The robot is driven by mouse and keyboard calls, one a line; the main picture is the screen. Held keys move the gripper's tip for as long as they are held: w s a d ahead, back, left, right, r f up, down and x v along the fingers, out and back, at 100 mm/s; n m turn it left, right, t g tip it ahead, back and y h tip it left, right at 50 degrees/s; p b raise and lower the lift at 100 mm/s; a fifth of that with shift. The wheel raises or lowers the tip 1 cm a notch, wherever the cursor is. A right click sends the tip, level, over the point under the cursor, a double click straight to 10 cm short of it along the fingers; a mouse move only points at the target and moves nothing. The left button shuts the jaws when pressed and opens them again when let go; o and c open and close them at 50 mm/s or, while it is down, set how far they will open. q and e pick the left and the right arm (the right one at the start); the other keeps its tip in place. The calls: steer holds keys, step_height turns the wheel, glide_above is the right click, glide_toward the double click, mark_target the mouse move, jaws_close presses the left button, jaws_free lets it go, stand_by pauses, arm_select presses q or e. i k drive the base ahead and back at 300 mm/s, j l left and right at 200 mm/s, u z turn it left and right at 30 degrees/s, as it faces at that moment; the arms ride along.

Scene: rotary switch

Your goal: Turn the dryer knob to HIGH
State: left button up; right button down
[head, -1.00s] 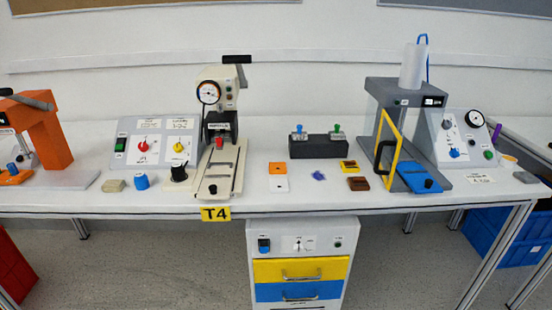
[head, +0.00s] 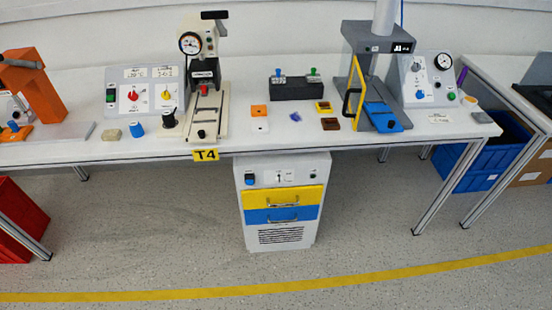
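A white cabinet (head: 240,225) with a yellow drawer (head: 284,196), a blue drawer (head: 282,214) and a vent grille stands under the table's front edge. Its top panel carries a small white rotary knob (head: 279,177) with a dark pointer that looks roughly upright. Its lettering is too small to read, so I cannot confirm that it is the dryer knob or read its setting. A dark blue switch (head: 250,179) sits left of the knob. Neither of my grippers is in view, and nothing touches the cabinet.
The white table (head: 240,138) above carries a control box (head: 145,92) with red and yellow knobs, two presses (head: 205,80) (head: 372,70) and small parts. A red bin (head: 18,220) is at the left, a blue bin (head: 490,155) at the right. The floor before the cabinet is clear.

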mark_target(278, 181)
steer(key=k+l, duration=0.25)
steer(key=k, duration=0.2)
steer(key=k+l, duration=0.2)
steer(key=k, duration=0.2)
steer(key=l+u, duration=0.05)
